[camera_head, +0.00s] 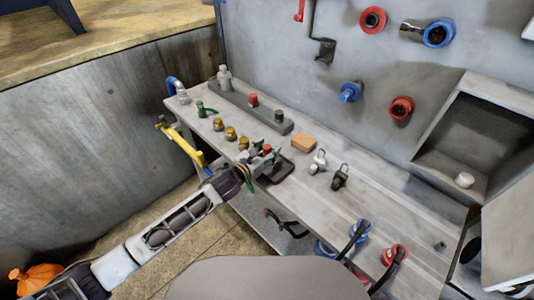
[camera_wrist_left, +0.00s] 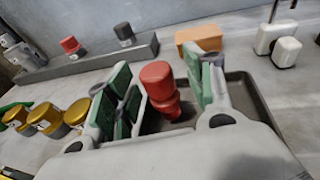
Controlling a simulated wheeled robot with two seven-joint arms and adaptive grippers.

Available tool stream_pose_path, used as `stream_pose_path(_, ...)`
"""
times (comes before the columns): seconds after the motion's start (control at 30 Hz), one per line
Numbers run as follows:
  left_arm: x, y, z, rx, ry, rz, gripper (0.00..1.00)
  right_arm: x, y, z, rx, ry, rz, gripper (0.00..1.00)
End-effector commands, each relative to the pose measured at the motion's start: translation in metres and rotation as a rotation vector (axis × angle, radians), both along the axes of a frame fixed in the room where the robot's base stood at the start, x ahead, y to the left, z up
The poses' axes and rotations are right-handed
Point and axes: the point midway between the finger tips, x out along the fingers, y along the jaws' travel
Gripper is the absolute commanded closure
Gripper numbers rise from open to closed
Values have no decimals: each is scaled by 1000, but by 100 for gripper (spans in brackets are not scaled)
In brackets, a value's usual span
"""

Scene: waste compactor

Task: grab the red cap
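A red cap-like piece (camera_wrist_left: 158,82) stands upright in a dark shallow tray (camera_wrist_left: 240,92) in the left wrist view. In the head view only a little of this red piece (camera_head: 267,148) shows beside the fingers, over the tray (camera_head: 281,170). My left gripper (camera_head: 262,156) is open, its green-padded fingers (camera_wrist_left: 165,95) on either side of the red piece, with visible gaps. A second red cap (camera_head: 252,99) sits on the grey rack, and also shows in the left wrist view (camera_wrist_left: 70,45). My right gripper is not in view.
The grey rack (camera_head: 228,97) also holds a dark cap (camera_head: 279,115). Several brass caps (camera_head: 231,133) stand left of the gripper. An orange block (camera_head: 303,143) and two padlock-like items (camera_head: 319,161) are to the right. The bench's right part is mostly clear.

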Motion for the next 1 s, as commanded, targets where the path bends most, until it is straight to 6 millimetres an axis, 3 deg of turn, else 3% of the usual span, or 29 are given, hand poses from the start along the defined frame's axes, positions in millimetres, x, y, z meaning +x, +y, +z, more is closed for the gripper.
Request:
stream_pose_path(0.07,0,0,0,0,0,0,57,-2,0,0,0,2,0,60)
stream_pose_path(0.37,0,0,0,0,0,0,96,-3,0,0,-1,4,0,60)
stream_pose_path(0.73,0,0,3,0,-1,0,97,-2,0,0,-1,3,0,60)
stream_pose_path(1.0,0,0,23,1,-3,-2,97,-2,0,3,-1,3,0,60)
